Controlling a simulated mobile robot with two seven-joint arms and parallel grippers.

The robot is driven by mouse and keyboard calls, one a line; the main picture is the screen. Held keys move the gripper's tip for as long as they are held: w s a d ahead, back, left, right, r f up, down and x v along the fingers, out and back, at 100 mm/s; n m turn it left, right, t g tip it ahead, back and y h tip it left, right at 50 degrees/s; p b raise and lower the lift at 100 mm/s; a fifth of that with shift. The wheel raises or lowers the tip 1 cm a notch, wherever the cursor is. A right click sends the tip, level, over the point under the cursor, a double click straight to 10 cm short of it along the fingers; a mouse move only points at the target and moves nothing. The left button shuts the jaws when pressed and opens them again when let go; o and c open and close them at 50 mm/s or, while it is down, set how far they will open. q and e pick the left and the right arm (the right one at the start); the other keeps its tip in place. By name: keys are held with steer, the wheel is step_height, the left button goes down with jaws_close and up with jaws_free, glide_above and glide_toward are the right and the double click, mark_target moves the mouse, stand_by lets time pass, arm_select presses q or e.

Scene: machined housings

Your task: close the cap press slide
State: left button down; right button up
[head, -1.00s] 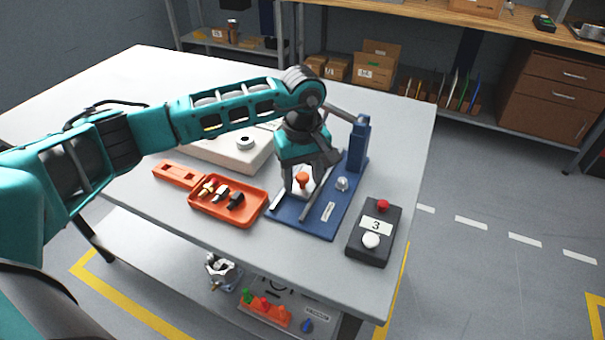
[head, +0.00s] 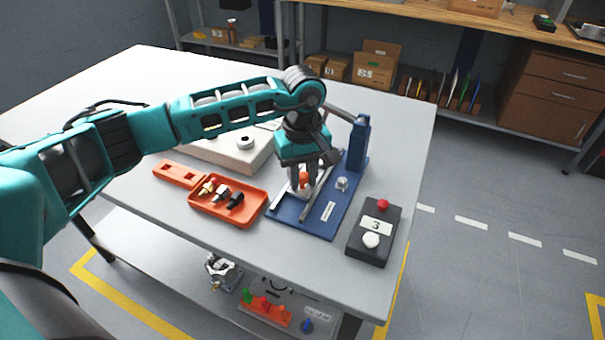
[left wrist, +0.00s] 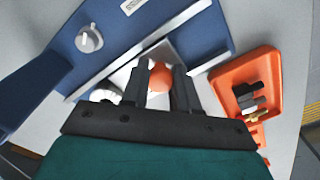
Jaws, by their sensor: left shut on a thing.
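The cap press has a blue base (head: 304,219) with two silver rails and a blue upright post (head: 358,146) at its back right. The slide carries an orange knob (head: 304,180) and sits between the rails; the knob also shows in the left wrist view (left wrist: 161,77). My left gripper (head: 303,184) points down over the slide and is shut on the orange knob, with one finger on each side of it. A silver round part (head: 341,184) stands on the base right of the rails. Part of the slide is hidden by the gripper. My right gripper is not in view.
An orange tray (head: 236,221) with several small fittings lies left of the press. A dark control box (head: 366,252) with red and white buttons stands to its right. A pale housing (head: 240,161) lies behind the tray.

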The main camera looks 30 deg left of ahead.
arm_select(q)
steer(key=shift+w+a+f+b, duration=0.1)
steer(key=shift+w+f+b, duration=0.1)
steer(key=shift+w+b, duration=1)
steer(key=shift+w+r, duration=0.2)
steer(key=shift+w, duration=0.4)
steer(key=shift+r, duration=0.15)
steer(key=c, duration=0.9)
jaws_free()
steer(key=shift+w, duration=0.1)
steer(key=shift+o, duration=0.2)
step_height(320, 180, up, 13)
steer(key=shift+f, duration=0.2)
